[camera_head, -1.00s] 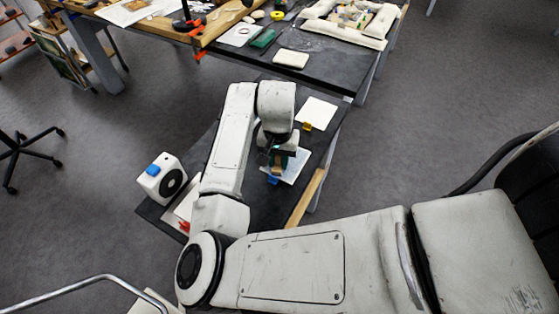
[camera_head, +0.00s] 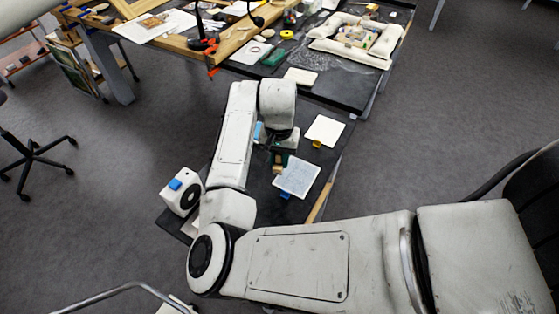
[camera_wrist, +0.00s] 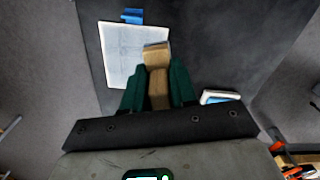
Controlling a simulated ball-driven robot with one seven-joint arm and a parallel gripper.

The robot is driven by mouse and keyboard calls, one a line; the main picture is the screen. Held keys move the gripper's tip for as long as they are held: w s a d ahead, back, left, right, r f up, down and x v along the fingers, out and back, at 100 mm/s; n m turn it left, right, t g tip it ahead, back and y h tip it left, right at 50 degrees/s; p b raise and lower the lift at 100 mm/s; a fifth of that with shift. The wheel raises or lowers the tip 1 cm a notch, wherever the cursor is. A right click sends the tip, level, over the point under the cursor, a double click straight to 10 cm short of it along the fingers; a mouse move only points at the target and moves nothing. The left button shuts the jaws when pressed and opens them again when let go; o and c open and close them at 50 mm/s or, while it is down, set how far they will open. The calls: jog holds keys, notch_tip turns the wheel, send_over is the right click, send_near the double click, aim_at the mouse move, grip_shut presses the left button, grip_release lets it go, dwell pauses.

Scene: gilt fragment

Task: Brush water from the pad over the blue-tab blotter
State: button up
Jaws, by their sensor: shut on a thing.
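My gripper (camera_wrist: 156,88) has green fingers, shut on a brush with a flat wooden handle (camera_wrist: 158,85). Its end overlaps the right edge of the blue-tab blotter (camera_wrist: 125,55) in the wrist view; whether it touches is unclear. In the head view the blotter (camera_head: 298,177) is pale bluish grey, its blue tab (camera_head: 285,196) at the near edge. The brush (camera_head: 277,169) shows at its left edge. A white-rimmed pad with a blue top (camera_wrist: 221,97) lies right of my gripper in the wrist view; the head view shows a blue bit of it (camera_head: 259,131), partly hidden by my arm.
A white yellow-tab blotter (camera_head: 325,130) lies further back on the dark table (camera_head: 325,160). A cluttered workbench (camera_head: 345,90) lies beyond. A wooden strip (camera_head: 322,204) edges the table's right side.

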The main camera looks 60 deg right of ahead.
jog(key=shift+r+p, duration=0.55)
jog(key=shift+r, duration=0.55)
